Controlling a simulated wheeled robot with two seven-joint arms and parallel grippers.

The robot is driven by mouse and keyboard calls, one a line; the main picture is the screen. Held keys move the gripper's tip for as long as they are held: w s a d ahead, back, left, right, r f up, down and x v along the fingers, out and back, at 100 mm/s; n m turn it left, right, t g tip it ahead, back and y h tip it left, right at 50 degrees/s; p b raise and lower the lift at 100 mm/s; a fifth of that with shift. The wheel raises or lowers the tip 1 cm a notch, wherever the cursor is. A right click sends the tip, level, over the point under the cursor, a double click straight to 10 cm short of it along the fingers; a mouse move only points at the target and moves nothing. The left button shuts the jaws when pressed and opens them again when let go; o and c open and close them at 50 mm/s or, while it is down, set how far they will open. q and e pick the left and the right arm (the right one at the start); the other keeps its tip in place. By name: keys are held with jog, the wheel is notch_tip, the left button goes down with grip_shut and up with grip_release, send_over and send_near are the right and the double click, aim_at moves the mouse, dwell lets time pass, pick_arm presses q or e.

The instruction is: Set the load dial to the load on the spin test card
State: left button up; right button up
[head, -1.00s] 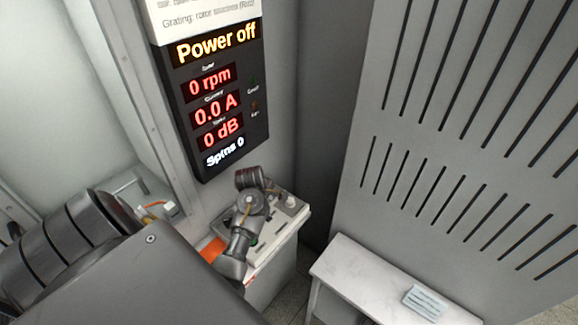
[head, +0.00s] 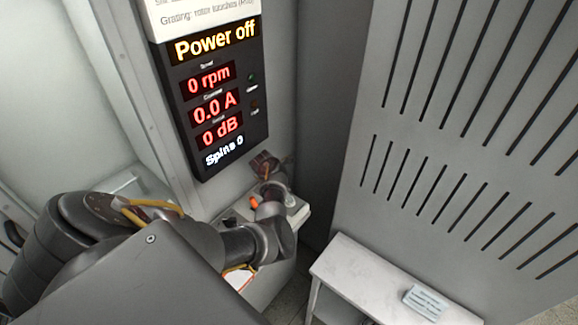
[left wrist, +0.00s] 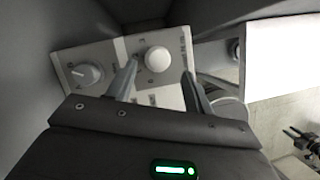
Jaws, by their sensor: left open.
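The control panel shows in the left wrist view (left wrist: 70,58) and, mostly covered by my arm, in the head view (head: 299,213). It carries a round white knob (left wrist: 157,60) and a grey dial (left wrist: 87,74) with a pointer mark to its left. Marks around them are too small to tell which is the load dial. My left gripper (left wrist: 160,68) is open, its fingers on either side of the white knob; I cannot tell whether they touch it. In the head view its fingertips are hidden. A small printed card (head: 425,302), unreadable, lies on the white table.
A display (head: 215,100) above the panel reads Power off, 0 rpm, 0.0 A, 0 dB and Spins 0. A printed sheet (head: 200,15) is above it. A slotted grey wall (head: 400,215) stands right, behind the white table (head: 350,275).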

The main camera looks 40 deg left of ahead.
pick_arm(q)
jog(key=shift+x, duration=2.35)
jog(key=c, duration=1)
